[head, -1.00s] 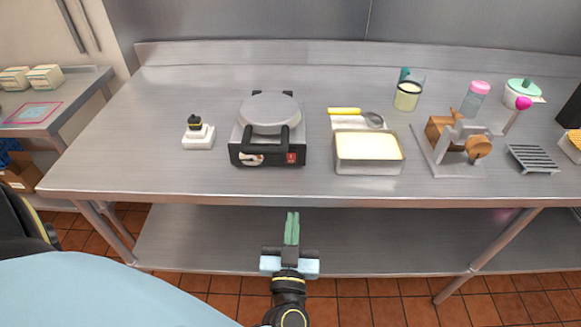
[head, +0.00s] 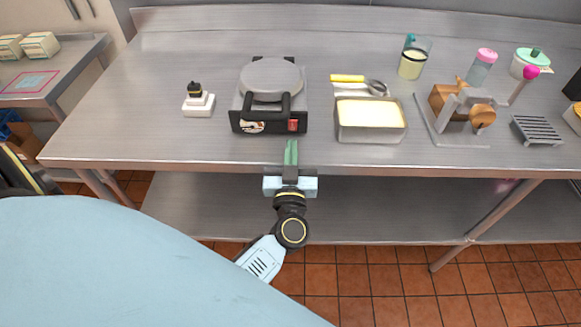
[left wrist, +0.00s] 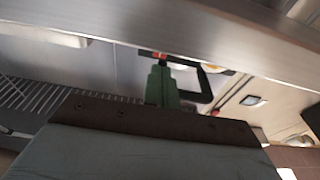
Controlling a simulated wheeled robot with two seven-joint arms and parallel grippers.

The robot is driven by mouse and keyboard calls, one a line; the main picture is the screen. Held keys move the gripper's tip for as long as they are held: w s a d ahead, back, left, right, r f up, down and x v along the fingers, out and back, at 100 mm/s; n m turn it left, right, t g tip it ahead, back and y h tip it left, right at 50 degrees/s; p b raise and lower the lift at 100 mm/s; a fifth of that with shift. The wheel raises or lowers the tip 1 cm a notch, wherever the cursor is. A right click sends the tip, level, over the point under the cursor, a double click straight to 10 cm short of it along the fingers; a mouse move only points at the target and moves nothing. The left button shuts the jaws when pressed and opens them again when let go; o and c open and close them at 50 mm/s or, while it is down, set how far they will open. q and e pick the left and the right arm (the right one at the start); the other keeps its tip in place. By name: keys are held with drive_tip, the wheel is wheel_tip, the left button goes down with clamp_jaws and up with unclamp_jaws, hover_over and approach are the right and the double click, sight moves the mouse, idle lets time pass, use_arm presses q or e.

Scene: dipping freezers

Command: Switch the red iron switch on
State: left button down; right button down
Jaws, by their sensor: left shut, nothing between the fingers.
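The waffle iron (head: 270,97) stands on the steel counter, its round grey lid down and its black handle facing me. The red switch (head: 293,125) is at the right of its dark front panel; whether it is on or off is too small to tell. My left gripper (head: 291,153), with green fingers, is shut and empty, just in front of the counter edge and below the switch. In the left wrist view the green fingers (left wrist: 161,88) point toward the counter edge, with a small piece of red beyond their tips. My right gripper is not in view.
A white and black device (head: 198,103) stands left of the iron. A batter tub (head: 370,134), a yellow-handled tool (head: 348,78) and a wooden press (head: 462,108) are to the right. The counter's front edge (head: 200,168) lies close to my gripper.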

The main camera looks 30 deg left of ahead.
sight(292, 123)
use_arm(q)
drive_tip(key=x, duration=0.5)
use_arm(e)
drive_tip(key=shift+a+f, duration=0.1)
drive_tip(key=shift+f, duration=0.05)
